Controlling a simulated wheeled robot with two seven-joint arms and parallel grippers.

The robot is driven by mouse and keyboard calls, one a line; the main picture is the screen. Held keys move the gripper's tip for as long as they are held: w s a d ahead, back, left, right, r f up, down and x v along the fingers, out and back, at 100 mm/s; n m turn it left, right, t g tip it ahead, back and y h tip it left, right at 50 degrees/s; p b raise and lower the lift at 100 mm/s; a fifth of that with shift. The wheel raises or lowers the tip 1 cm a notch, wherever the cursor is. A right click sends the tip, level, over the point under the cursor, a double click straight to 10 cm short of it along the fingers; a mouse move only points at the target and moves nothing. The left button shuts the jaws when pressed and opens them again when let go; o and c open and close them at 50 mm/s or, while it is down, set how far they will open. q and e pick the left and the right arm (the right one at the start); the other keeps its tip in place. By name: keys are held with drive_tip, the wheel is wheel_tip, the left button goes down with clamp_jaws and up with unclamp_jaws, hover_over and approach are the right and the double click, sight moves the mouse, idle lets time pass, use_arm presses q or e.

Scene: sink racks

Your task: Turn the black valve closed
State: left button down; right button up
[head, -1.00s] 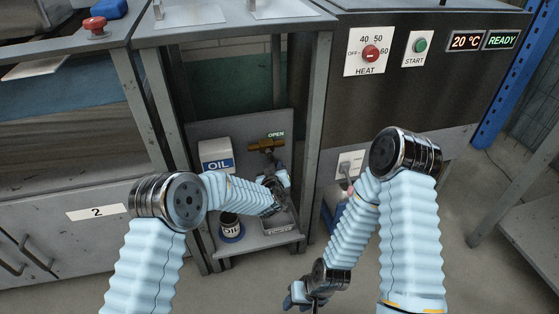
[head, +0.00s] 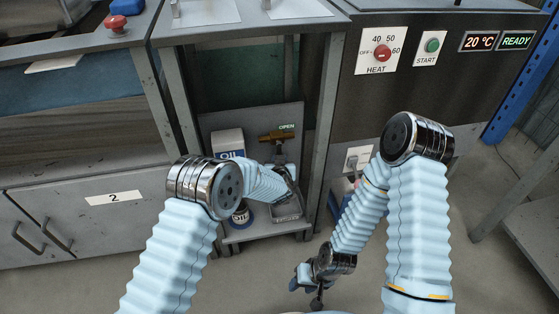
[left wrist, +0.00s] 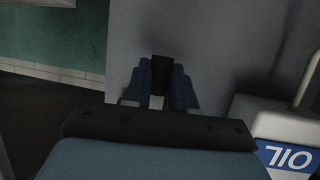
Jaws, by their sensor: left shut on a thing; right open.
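The brass valve (head: 277,136) is on a grey panel inside the open cabinet, below a small lit sign (head: 287,127) that reads OPEN. My left gripper (left wrist: 161,85) is shut on the black valve handle (left wrist: 162,70), whose end shows between the blue fingertips in the left wrist view. In the head view my left gripper is just below the brass body, and my own wrist and hand hide most of the handle. My right gripper (head: 309,286) is open and empty, low in front of the heater cabinet.
A white OIL can (head: 228,140) stands left of the valve, partly behind my left arm. A small jar (head: 241,215) and a metal tray (head: 287,212) are on the shelf below. Cabinet posts (head: 326,120) stand close on both sides. A plugged socket (head: 357,158) is to the right.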

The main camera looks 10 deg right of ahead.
use_arm(q)
drive_tip(key=shift+a, duration=0.1)
drive_tip(key=c, duration=0.9)
unclamp_jaws()
drive_tip(key=v, duration=1.3)
drive_tip(key=shift+s, duration=0.4)
